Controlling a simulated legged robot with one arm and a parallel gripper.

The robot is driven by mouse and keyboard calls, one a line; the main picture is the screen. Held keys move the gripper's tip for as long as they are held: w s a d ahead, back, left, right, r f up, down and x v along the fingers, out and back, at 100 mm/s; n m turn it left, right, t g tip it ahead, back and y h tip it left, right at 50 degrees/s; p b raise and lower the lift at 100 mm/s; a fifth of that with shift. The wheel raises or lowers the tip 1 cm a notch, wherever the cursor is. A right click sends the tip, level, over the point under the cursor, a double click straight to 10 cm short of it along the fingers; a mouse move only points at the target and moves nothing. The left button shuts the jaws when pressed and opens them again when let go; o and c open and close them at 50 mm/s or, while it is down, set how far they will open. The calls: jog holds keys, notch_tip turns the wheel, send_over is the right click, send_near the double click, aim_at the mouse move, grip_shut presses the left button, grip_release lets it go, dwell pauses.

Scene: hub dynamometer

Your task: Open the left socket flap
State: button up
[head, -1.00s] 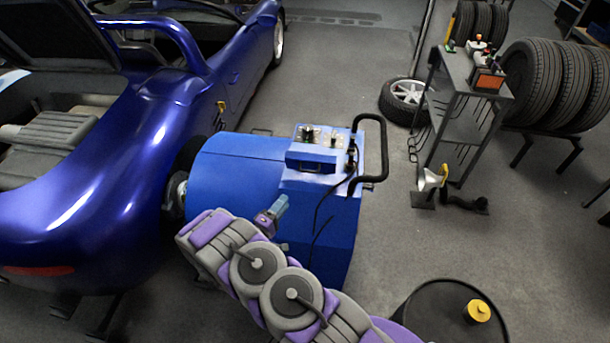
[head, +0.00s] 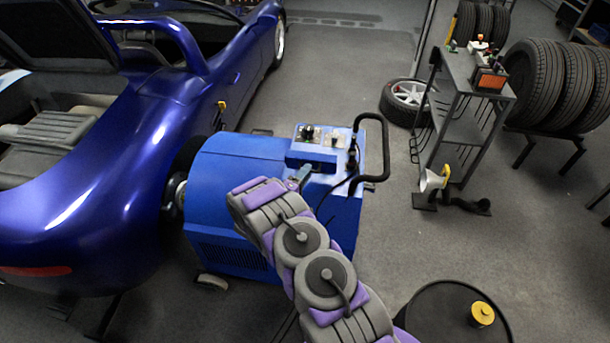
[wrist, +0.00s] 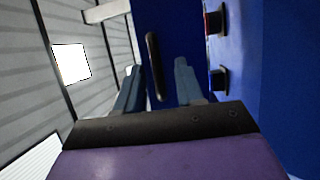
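The blue hub dynamometer (head: 225,180) stands beside the car, with a raised control panel (head: 320,141) on top. My gripper (head: 301,174) is at the panel's front edge in the head view, partly hidden by my arm. In the wrist view my gripper (wrist: 157,68) has its two fingers apart with nothing held. A slim black bar (wrist: 153,65) on a blue face shows between and beyond the fingers; contact cannot be told. Two dark fittings, one partly red (wrist: 213,20) and one black (wrist: 218,80), sit to the right. I cannot tell which part is the left socket flap.
A black tube handle (head: 384,150) and a dark cable rise at the dynamometer's right side. The blue car (head: 110,190) is close on the left. A black drum (head: 440,310) stands front right, and a grey cart (head: 465,100) farther back.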

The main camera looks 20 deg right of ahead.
grip_shut()
dwell(0.4)
dwell(0.4)
